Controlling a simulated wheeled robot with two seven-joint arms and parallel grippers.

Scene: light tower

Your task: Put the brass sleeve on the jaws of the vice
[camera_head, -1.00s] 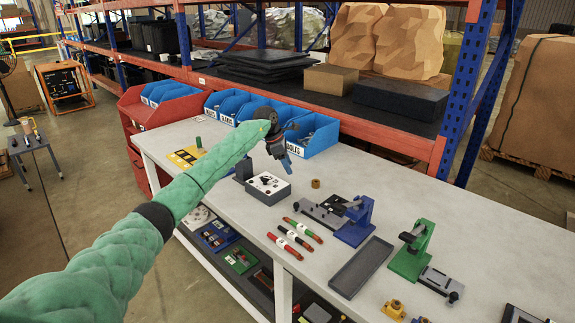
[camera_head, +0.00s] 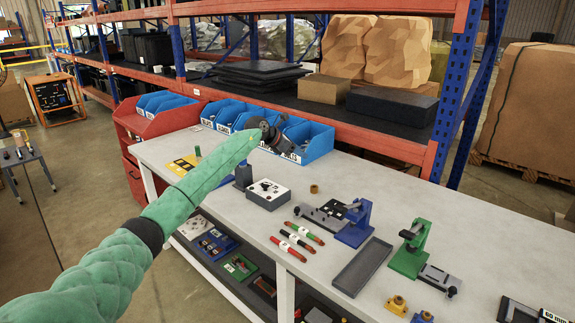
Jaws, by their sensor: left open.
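The small brass sleeve (camera_head: 314,189) stands on the white bench, behind the blue device. Two devices with grey sliding parts stand on the bench, one blue (camera_head: 355,225) and one green (camera_head: 409,255). I cannot tell for sure which is the vice; a grey jaw-like block (camera_head: 325,216) lies at the left of the blue one. My left gripper (camera_head: 283,143) is open, in front of the blue bins at the back of the bench, up and left of the sleeve and apart from it. Its fingertips are small and partly lost against the bins. My right gripper is out of view.
Blue bins (camera_head: 308,142) line the back edge below the shelf. A grey box with a white top (camera_head: 268,193), red, black and green-banded rods (camera_head: 297,240) and a dark tray (camera_head: 362,266) lie on the bench. Clear bench top lies right of the sleeve.

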